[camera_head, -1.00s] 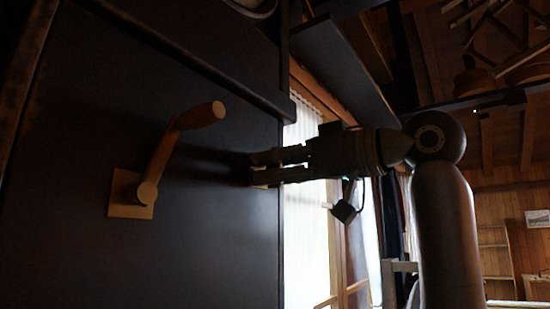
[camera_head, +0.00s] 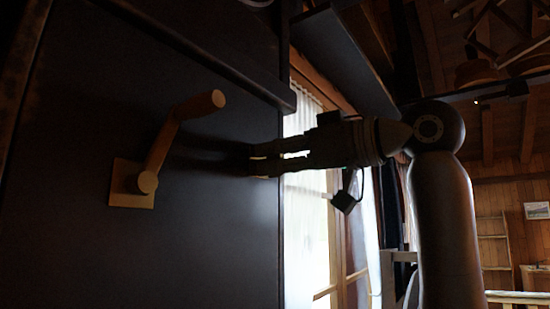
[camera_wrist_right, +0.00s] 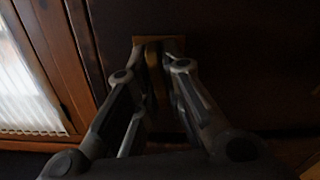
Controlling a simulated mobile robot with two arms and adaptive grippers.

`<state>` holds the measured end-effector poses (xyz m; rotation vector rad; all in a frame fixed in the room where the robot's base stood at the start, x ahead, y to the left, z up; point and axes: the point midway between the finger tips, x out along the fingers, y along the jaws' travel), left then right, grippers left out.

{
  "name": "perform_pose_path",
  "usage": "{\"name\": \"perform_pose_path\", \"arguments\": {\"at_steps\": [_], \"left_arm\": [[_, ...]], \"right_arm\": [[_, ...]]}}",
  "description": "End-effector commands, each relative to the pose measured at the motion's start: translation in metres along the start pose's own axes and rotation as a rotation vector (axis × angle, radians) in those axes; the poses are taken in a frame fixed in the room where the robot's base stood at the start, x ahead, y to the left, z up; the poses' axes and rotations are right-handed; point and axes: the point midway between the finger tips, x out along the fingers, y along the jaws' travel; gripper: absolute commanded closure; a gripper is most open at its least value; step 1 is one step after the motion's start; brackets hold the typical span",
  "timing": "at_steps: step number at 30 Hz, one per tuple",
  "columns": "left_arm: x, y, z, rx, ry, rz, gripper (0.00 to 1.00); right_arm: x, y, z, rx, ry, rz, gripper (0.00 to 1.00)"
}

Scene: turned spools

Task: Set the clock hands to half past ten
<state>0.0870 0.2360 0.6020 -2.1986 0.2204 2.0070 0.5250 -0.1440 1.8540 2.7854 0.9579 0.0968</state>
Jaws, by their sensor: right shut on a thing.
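No clock face or clock hands can be made out in these views. A wooden crank-like handle (camera_head: 160,150) stands out from a square wooden plate (camera_head: 130,197) on a dark upright panel (camera_head: 85,255). In the right wrist view my right gripper (camera_wrist_right: 157,68) is shut on a wooden piece (camera_wrist_right: 154,78) in front of a small wooden plate (camera_wrist_right: 157,40). The fingers hide much of that piece. My left gripper is not in view.
A dark ledge (camera_head: 215,60) juts out along the panel's top. A bright curtained window (camera_head: 305,225) lies behind the panel's right edge. Shelves (camera_head: 493,250) stand far back at the right. The panel below the wooden handle is clear.

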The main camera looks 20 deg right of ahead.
Motion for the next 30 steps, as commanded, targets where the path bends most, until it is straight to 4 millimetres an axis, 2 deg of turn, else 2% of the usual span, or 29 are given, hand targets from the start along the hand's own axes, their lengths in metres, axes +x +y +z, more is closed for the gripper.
{"name": "perform_pose_path", "arguments": {"at_steps": [8, 30], "left_arm": [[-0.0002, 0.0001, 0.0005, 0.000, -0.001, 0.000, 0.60], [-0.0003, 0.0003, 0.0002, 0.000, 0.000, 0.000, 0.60]], "right_arm": [[-0.0010, -0.0003, -0.0012, -0.196, 0.002, 0.004, 1.00], [-0.0010, -0.0039, 0.0004, -0.897, 0.003, 0.003, 1.00]]}}
